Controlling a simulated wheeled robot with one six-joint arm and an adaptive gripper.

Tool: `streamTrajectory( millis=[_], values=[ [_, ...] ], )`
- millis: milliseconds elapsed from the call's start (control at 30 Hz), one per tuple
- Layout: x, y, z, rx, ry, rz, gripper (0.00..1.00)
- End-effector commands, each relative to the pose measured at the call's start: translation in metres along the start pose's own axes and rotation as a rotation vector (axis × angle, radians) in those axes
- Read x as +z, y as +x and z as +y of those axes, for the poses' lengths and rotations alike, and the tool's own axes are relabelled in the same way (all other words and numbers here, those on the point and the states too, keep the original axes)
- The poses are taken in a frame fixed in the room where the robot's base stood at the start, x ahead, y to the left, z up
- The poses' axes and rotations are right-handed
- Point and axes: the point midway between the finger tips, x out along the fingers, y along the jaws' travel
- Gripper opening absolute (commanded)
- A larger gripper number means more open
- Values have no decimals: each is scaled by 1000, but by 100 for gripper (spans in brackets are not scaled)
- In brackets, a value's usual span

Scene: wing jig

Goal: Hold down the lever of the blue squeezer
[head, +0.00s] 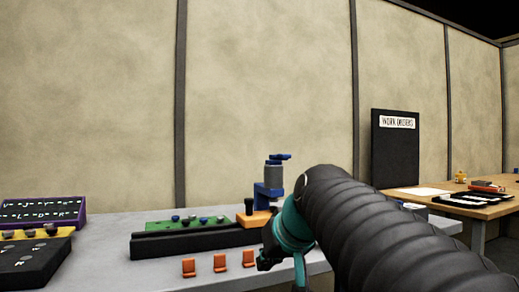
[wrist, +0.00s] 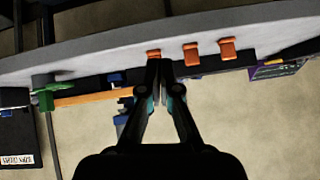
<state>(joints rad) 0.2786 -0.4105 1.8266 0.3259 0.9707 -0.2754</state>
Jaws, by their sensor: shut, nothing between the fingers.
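The blue squeezer (head: 268,195) stands upright on an orange base (head: 254,219) at the back of the grey bench in the head view. It has a grey cylinder in its middle and a blue lever (head: 280,156) on top. My gripper (head: 264,263) is low in front of the squeezer, apart from it, partly hidden by my own arm. In the wrist view, which looks upside down, my gripper (wrist: 160,66) has its fingers together with nothing between them. A blue part, probably of the squeezer (wrist: 121,122), shows behind the left finger there, mostly hidden.
Small orange blocks (head: 220,263) stand along the bench's front, close to my fingertips. A black rail and a green board with knobs (head: 187,225) lie left of the squeezer. Dark and purple panels (head: 42,213) are at far left. A wooden table (head: 483,207) stands right.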

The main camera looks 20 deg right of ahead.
Motion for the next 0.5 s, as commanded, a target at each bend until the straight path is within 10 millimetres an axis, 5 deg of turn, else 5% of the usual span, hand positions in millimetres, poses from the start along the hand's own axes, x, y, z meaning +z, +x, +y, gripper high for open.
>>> streamTrajectory(
  millis=[33,200,400,500],
  values=[
    [-33,-7,9,0,5,41,0],
    [-130,-37,37,-12,-10,189,0],
    [-221,-78,74,-9,-59,357,0],
    [-251,-95,89,-3,-91,422,0]
  ],
)
